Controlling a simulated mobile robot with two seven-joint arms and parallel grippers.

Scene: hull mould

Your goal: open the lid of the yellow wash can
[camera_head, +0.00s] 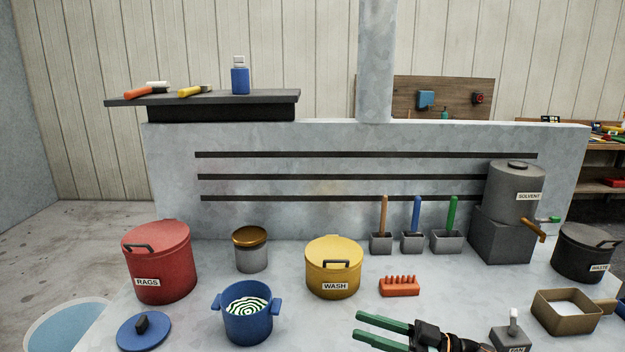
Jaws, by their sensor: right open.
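The yellow wash can (333,280) stands on the grey bench, right of the middle of the picture, with a white WASH label on its front. Its yellow lid (333,247) is on and looks closed, with a dark handle (336,263) at the front. My right gripper (360,325) has green fingers pointing left and is at the lower edge of the view, in front of the can and a little to its right. Its fingers are apart with nothing between them, and it does not touch the can. My left gripper is not in view.
A blue pot (247,325) with its lid (143,331) beside it and a red RAGS can (160,265) stand left. A small tin (251,257) is left of the wash can. An orange rack (399,287) and brush holders (412,243) stand right. Bench between can and gripper is clear.

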